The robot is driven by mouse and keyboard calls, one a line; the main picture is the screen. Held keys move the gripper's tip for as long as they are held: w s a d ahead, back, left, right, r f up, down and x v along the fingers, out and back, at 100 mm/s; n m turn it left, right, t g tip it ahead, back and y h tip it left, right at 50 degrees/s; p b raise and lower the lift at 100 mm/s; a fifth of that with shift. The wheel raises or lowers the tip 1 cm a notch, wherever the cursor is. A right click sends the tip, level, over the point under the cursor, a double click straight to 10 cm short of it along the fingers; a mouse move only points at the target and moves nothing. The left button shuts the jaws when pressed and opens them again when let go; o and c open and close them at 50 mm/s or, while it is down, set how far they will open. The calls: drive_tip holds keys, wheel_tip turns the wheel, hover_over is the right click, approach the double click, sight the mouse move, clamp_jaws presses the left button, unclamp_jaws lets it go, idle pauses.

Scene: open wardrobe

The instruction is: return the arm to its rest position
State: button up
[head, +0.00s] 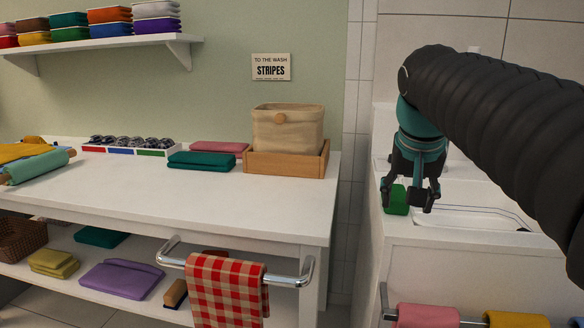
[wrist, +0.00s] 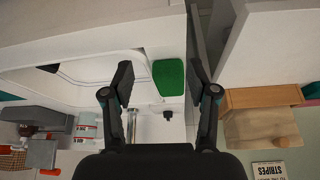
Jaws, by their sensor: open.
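My gripper (head: 409,195) hangs from my dark sleeved arm on the right side of the head view. It is above the left rim of the white sink unit, by a green block (head: 396,199). In the wrist view my gripper (wrist: 160,82) has its two fingers spread wide. The green block (wrist: 169,77) shows in the gap between them, seen beyond the fingertips. The fingers do not close on it, and I cannot tell the exact distance to it.
A white sink (head: 470,212) lies below my arm. Left of it, past a gap, a white table (head: 190,205) holds a beige bin (head: 288,130) in a wooden tray (head: 290,164). A checked cloth (head: 225,290) hangs on the table's front rail. The table's middle is clear.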

drive_tip(key=s+a+f+n, duration=0.1)
drive_tip(key=s+a+f, duration=0.1)
drive_tip(key=s+f, duration=0.6)
drive_tip(key=s+a+f+n+t+y, duration=0.1)
drive_tip(key=s+a+f+n, duration=0.1)
drive_tip(key=s+f, duration=0.7)
wheel_tip(320, 180, down, 3)
drive_tip(key=shift+f+n+y, duration=0.1)
drive_tip(key=shift+n+y, duration=0.2)
drive_tip(key=shift+s, duration=0.1)
drive_tip(key=c, duration=0.3)
